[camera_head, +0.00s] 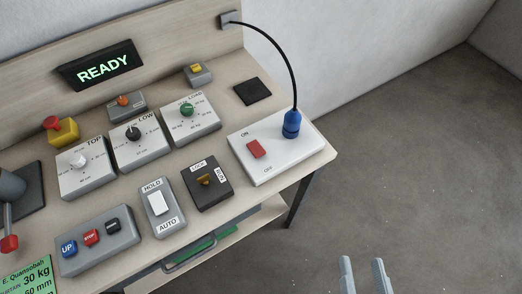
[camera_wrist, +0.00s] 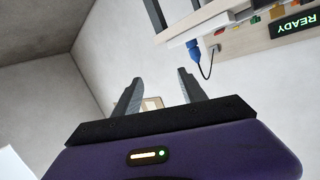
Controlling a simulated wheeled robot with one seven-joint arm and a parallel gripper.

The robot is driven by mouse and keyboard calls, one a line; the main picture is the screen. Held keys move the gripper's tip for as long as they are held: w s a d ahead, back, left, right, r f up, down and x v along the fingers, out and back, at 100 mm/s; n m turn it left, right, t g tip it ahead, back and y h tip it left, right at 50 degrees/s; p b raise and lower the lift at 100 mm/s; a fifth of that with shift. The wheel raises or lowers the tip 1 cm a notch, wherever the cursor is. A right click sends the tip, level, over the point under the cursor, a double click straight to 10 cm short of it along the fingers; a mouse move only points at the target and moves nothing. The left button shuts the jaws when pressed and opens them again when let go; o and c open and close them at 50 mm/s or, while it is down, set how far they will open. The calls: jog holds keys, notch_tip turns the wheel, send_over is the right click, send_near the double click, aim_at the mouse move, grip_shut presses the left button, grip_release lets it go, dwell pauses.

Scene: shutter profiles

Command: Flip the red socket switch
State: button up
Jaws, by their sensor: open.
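The red socket switch (camera_head: 257,149) is a small rocker on a white socket box (camera_head: 279,166) at the right end of the bench, between the labels ON and OFF. A blue plug (camera_head: 291,124) with a black cable stands in the same box, right of the switch. My gripper (camera_head: 363,262) is open and empty, low in the head view, right of and in front of the bench, well apart from the switch. In the wrist view my gripper (camera_wrist: 158,90) points at the wall; the blue plug (camera_wrist: 194,52) shows upside down, and I cannot make out the switch there.
Left of the socket box are a LOCK/RUN key box (camera_head: 207,183), a HOLD/AUTO switch (camera_head: 159,204) and several dial boxes. A READY display (camera_head: 102,67) is on the back panel. The floor (camera_head: 430,150) at the right is clear.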

jog(key=w+a+r+y+b, duration=0.1)
jog(key=w+a+y+b, duration=0.1)
jog(key=w+a, duration=0.4)
jog(key=w+a+t+y+b, duration=0.1)
jog(key=w+a+y, duration=0.2)
jog(key=w+a, duration=0.3)
jog(key=w+a+r+m+y+b, duration=0.1)
jog(key=w+a+y+b, duration=0.1)
jog(key=w+a, duration=0.5)
jog(key=shift+w+r+y+b, duration=0.15)
jog(key=shift+w+r+y, duration=0.1)
jog(key=shift+w, duration=1.1)
jog(key=shift+w+r+y+b, duration=0.15)
jog(key=shift+w+y, duration=0.1)
jog(key=shift+w, duration=1.05)
jog(key=w+a+r+n+g+y+b, duration=0.1)
jog(key=a+r+n+g+y+b, duration=0.15)
jog(key=a+n+g, duration=0.55)
jog(key=w+a+r+n+g+y+b, duration=0.1)
jog(key=w+a+g+y+b, duration=0.2)
jog(key=a, duration=0.9)
jog(key=g+h+b, duration=0.4)
jog(key=g+h, duration=0.1)
jog(key=h, duration=0.9)
send_over(254, 146)
jog(key=shift+f+n, duration=0.3)
jog(key=shift+f, duration=0.05)
jog(key=shift+f+b, duration=0.6)
jog(key=shift+f, duration=3.2)
